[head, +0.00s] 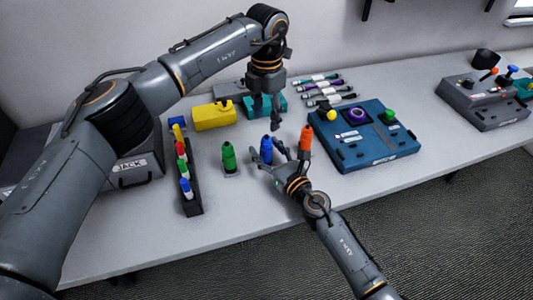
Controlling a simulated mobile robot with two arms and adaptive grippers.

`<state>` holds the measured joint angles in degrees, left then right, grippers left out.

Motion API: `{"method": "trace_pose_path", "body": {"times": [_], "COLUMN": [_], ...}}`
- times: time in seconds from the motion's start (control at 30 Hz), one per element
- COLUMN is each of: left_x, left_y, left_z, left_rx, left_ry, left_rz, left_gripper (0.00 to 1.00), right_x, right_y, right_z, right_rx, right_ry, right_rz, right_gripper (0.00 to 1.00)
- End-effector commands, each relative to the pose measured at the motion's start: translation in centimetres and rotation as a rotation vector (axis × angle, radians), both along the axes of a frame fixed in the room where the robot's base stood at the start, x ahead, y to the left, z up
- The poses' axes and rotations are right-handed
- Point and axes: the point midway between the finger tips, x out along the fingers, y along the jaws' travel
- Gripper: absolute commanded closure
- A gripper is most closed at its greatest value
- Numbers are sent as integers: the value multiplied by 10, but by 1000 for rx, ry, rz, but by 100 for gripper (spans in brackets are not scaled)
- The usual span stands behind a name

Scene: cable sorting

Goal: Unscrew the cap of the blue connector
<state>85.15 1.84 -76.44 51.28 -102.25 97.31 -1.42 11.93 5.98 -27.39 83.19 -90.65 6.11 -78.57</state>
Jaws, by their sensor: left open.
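The blue connector (266,146) stands upright on the table near the middle of the head view, with its blue cap on top. My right gripper (267,158) reaches in from the lower right, with its fingers low around the connector. I cannot tell whether they touch it. My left gripper (265,112) points down from above, behind the blue connector in the picture. It is open and empty, and its fingertips are apart from the cap.
A green connector (229,157) stands to the left and an orange connector (305,140) to the right. A black rack (193,207) holds several coloured connectors. A blue panel box (370,150) lies to the right, and yellow (214,117) and teal cases stand behind. The front table is clear.

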Motion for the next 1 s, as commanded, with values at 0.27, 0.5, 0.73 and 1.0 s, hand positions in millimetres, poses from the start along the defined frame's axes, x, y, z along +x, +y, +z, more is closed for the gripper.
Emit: {"method": "trace_pose_path", "body": {"times": [0.27,0.5,0.73,1.0], "left_x": [0,0,0,0], "left_y": [0,0,0,0], "left_z": [0,0,0,0], "left_rx": [0,0,0,-1], "left_ry": [0,0,0,1], "left_rz": [0,-18,-264,-773], "left_gripper": [53,53,53,53], "right_x": [0,0,0,0], "right_y": [0,0,0,0], "right_z": [0,0,0,0], "right_rx": [0,0,0,0], "right_ry": [0,0,0,0], "right_rz": [0,0,0,0], "right_gripper": [100,100,100,100]}}
